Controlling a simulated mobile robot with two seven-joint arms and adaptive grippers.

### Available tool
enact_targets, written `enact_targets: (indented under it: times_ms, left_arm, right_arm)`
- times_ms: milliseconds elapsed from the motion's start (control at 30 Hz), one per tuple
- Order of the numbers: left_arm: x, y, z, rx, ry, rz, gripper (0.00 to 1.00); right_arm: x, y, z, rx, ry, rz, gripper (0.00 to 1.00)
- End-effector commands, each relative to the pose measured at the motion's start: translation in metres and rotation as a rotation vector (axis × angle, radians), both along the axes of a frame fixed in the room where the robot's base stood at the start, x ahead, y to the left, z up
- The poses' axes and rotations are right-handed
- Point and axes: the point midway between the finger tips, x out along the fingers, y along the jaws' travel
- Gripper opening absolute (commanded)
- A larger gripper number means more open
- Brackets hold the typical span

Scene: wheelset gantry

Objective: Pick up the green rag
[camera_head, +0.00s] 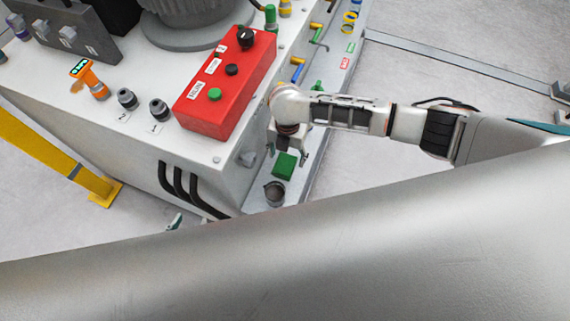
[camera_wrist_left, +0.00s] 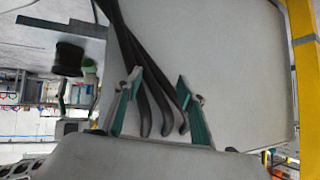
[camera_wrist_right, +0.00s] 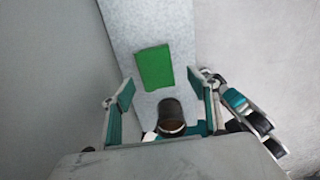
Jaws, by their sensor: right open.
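The green rag (camera_head: 284,167) lies flat on the narrow grey ledge beside the white cabinet, as a small rectangle. It also shows in the right wrist view (camera_wrist_right: 155,68), beyond and between my fingertips. My right gripper (camera_head: 287,154) is over the ledge at the rag; its fingers are spread and nothing is between them. In the right wrist view my right gripper (camera_wrist_right: 160,90) is open. My left gripper (camera_wrist_left: 158,84) is open and empty in front of the cabinet's side and black cables. In the head view only a small part of it (camera_head: 175,222) shows above a large grey surface.
A dark cup (camera_head: 274,194) stands on the ledge close to the rag; it also shows in the right wrist view (camera_wrist_right: 171,112). Black cables (camera_head: 180,185) hang on the cabinet's side. A red control box (camera_head: 228,85) sits on top. Small tools lie farther along the ledge.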

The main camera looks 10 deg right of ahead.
Motion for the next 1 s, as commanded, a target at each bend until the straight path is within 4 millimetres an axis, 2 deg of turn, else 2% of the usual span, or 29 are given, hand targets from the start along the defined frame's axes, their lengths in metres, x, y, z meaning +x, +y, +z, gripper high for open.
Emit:
enact_targets:
  times_ms: [333, 600, 633, 767, 1000]
  left_arm:
    - [0.007, 0.003, -0.008, 0.013, -0.016, -0.001, 0.4]
    - [0.017, 0.006, 0.001, 0.017, -0.037, 0.002, 0.4]
    - [0.017, 0.006, 0.001, 0.017, -0.037, 0.002, 0.4]
    - [0.017, 0.006, 0.0, 0.016, -0.037, 0.003, 0.4]
    - [0.015, 0.005, -0.002, 0.015, -0.032, 0.001, 0.4]
  right_arm:
    - [-0.003, 0.005, -0.047, 0.0, 0.004, -0.002, 0.6]
    - [-0.001, 0.005, -0.048, 0.001, -0.003, -0.001, 0.6]
    - [-0.001, 0.005, -0.048, 0.001, -0.003, -0.001, 0.55]
    - [-0.001, 0.005, -0.048, 0.001, -0.002, -0.001, 0.22]
    - [-0.001, 0.005, -0.049, 0.0, -0.001, -0.001, 0.21]
